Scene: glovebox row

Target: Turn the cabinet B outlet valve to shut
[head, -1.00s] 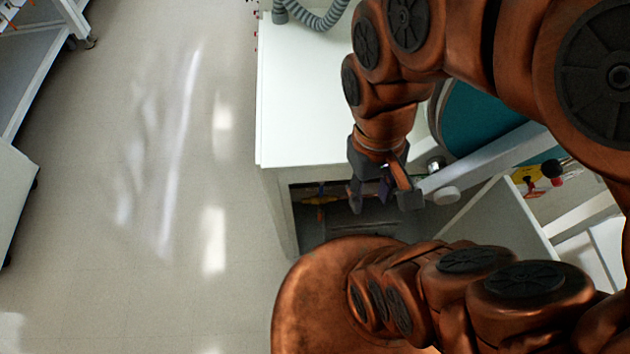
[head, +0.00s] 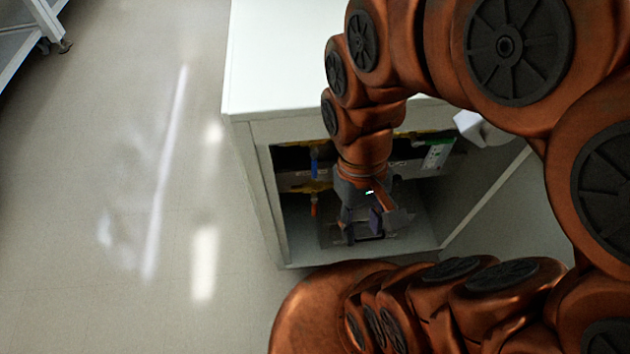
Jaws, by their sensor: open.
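An open white cabinet (head: 252,150) stands in front of me, with small valves inside at its left. One valve has a blue handle (head: 314,163) that hangs down. Below it an orange handle (head: 314,206) also points down, by a yellow pipe or fitting (head: 308,187). I cannot read which is the outlet valve or whether this is cabinet B. My gripper (head: 371,226) is open, points down at the cabinet opening, and is to the right of both handles, apart from them in the picture. My wrist hides the middle of the interior.
A green and white label or panel (head: 437,154) shows at the right inside the cabinet. The door (head: 485,195) stands open on the right. Clear floor (head: 130,200) lies to the left, with a wheeled rack (head: 40,22) at the far left.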

